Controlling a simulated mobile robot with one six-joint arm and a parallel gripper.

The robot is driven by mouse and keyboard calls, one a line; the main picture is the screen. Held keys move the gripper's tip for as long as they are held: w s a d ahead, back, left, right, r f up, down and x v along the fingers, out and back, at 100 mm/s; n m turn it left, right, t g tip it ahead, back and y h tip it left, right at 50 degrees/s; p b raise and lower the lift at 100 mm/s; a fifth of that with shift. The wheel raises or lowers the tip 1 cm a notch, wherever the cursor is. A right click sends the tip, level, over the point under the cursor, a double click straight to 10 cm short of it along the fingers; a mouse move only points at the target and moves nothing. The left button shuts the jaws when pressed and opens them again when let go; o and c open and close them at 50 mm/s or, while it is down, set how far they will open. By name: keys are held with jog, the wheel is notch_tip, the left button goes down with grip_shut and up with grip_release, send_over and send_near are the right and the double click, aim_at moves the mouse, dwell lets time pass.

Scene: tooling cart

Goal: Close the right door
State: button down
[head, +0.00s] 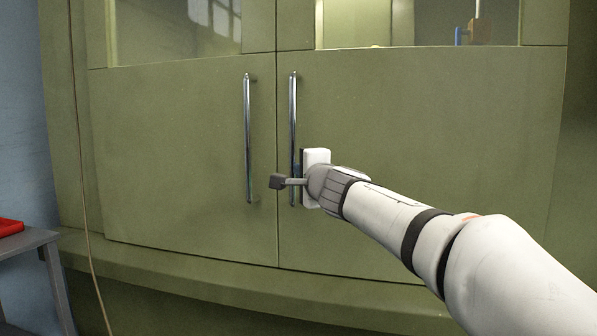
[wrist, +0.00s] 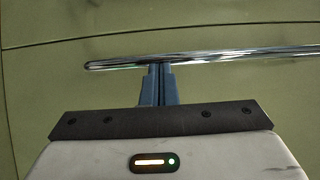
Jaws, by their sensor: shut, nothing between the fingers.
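The right door (head: 420,130) is a green panel with a window at its top and a vertical chrome handle (head: 293,95) near its left edge. It looks about level with the left door (head: 180,140), with only a thin seam between them. My gripper (wrist: 158,70) is shut and empty. Its blue-grey fingertips are at the right door's handle bar (wrist: 230,57) in the wrist view, seemingly touching it or very close.
The left door's chrome handle (head: 248,140) stands close to the left of my gripper. A ledge (head: 200,279) runs below the doors. A grey table (head: 25,243) with a red tray (head: 10,227) is at the far left. A thin cable (head: 84,200) hangs beside the left door.

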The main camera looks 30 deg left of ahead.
jog(key=s+d+f+n+g+h+p, duration=0.1)
jog(key=s+d+n+g+h+p, duration=0.2)
jog(key=d+p, duration=0.85)
jog(key=s+d+f+n+h+p, duration=0.1)
jog(key=s+d+n+h+p, duration=0.3)
jog(key=d, duration=1.5)
jog(key=s+d+f+g+h+p, duration=0.2)
jog(key=s+d+p, duration=0.5)
jog(key=d, duration=0.5)
jog(key=s+d+f+g+h+p, duration=0.2)
jog(key=s+d+h+p, duration=0.3)
jog(key=d, duration=0.6)
jog(key=s+g+p, duration=0.1)
jog(key=s+p, duration=0.1)
jog(key=s, duration=0.1)
jog(key=shift+s+d+f+n, duration=0.3)
jog(key=shift+s+d, duration=0.05)
jog(key=shift+s, duration=0.05)
jog(key=c, duration=2.2)
grip_release()
